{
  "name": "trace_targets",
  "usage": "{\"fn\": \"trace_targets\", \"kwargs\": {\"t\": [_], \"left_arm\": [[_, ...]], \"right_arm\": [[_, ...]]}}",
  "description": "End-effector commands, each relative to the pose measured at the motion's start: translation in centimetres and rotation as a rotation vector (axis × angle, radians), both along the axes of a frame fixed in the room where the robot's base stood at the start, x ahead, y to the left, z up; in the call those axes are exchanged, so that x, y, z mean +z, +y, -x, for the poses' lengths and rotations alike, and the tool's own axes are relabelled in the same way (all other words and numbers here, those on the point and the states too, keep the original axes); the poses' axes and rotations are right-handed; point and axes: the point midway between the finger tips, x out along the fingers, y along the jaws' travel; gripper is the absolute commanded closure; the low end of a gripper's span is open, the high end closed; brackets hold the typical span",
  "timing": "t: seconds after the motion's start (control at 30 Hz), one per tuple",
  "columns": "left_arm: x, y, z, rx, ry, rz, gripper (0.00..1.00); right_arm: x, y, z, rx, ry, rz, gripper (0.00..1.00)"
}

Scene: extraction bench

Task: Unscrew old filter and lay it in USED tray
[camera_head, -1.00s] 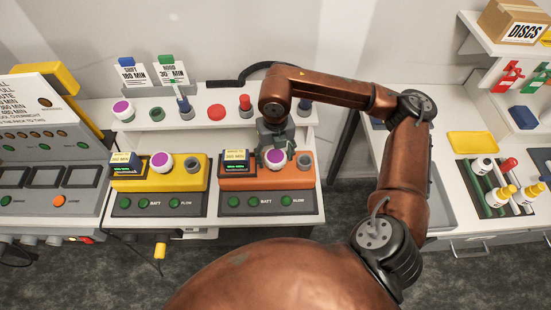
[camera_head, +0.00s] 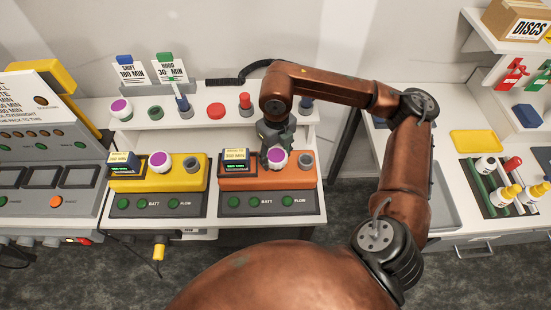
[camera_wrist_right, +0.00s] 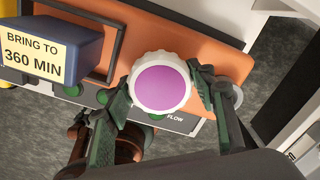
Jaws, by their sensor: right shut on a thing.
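The old filter, a white ridged cap with a purple top (camera_head: 277,158), sits on the orange pump unit (camera_head: 240,183). In the right wrist view the filter (camera_wrist_right: 162,86) lies between the two dark green fingers of my right gripper (camera_wrist_right: 160,88), which is shut on it. In the head view my right gripper (camera_head: 274,150) reaches it from behind and partly hides it. The filter looks upright and still at the pump's top; its thread is hidden. A USED tray cannot be made out by a label. My left gripper is not in view.
A yellow pump (camera_head: 190,181) with a similar purple-topped filter (camera_head: 159,162) stands to the left. A shelf behind holds another purple-topped cap (camera_head: 121,109) and coloured parts. A yellow tray (camera_head: 475,141) and a grey tray (camera_head: 445,210) are on the right bench.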

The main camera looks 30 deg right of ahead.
Motion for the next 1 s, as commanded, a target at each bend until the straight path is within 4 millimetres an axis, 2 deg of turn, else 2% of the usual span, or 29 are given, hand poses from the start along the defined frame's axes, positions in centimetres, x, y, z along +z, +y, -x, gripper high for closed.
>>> {"fn": "trace_targets", "kwargs": {"t": [0.27,1.0], "left_arm": [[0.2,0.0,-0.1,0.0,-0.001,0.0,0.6],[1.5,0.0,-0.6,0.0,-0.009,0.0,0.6]], "right_arm": [[0.2,0.0,0.0,0.001,0.0,0.0,0.78],[2.3,0.0,0.0,-0.003,-0.001,0.001,0.78]]}}
